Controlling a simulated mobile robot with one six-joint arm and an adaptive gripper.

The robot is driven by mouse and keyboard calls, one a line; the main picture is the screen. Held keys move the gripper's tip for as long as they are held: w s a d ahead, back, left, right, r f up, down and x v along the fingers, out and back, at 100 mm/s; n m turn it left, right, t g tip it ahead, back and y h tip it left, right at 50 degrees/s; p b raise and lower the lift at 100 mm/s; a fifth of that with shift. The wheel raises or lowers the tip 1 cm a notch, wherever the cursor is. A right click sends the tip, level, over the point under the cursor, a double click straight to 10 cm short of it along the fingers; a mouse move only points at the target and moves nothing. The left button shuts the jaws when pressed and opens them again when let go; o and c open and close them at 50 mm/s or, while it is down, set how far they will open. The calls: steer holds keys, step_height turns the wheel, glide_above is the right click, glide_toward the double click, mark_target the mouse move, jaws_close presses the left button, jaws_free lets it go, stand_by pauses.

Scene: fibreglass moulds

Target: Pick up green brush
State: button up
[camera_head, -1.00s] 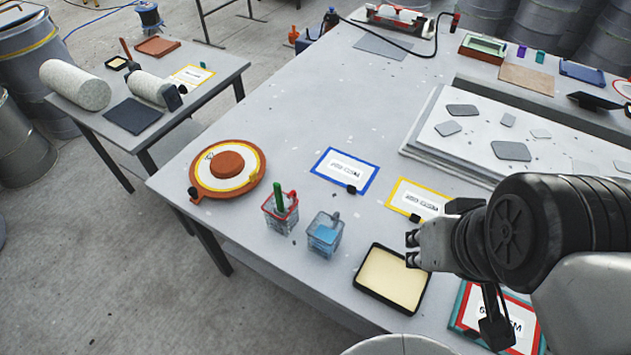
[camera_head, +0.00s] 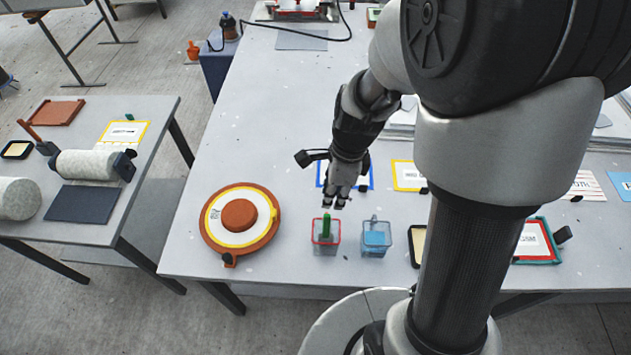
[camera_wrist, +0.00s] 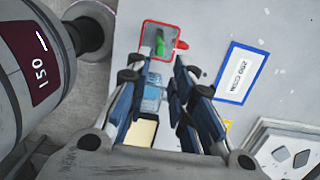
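The green brush (camera_head: 326,224) stands upright in a clear square cup with a red rim (camera_head: 316,243) near the front edge of the big table. In the wrist view the brush (camera_wrist: 160,44) shows from above as a green handle inside the red-rimmed cup (camera_wrist: 146,26), beyond my fingertips. My gripper (camera_head: 335,200) points down, just above and slightly right of the brush in the head view. In the wrist view my gripper (camera_wrist: 158,75) is open, with its two fingers apart and no object held. The brush's lower end is hidden in the cup.
A clear cup with blue contents (camera_head: 376,240) stands right of the red-rimmed cup. An orange round mould (camera_head: 240,225) lies to the left. Blue-framed (camera_wrist: 240,72) and yellow-framed (camera_head: 408,175) cards lie flat behind. My arm hides part of the table's right side.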

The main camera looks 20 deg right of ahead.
mark_target(325, 226)
steer(key=f+b, duration=0.1)
steer(key=f, duration=0.2)
steer(key=f+b, duration=0.1)
steer(key=f, duration=0.3)
steer(key=a+f+b, duration=0.1)
steer(key=f, duration=0.3)
steer(key=shift+w+a+f+b, duration=0.1)
steer(key=shift+w+f+b, duration=0.15)
steer(key=shift+b, duration=0.15)
step_height(325, 226, down, 5)
steer(key=b, duration=0.2)
steer(key=shift+a+f+b, duration=0.15)
steer(key=shift+b, duration=0.25)
steer(key=shift+c, duration=0.4)
jaws_close()
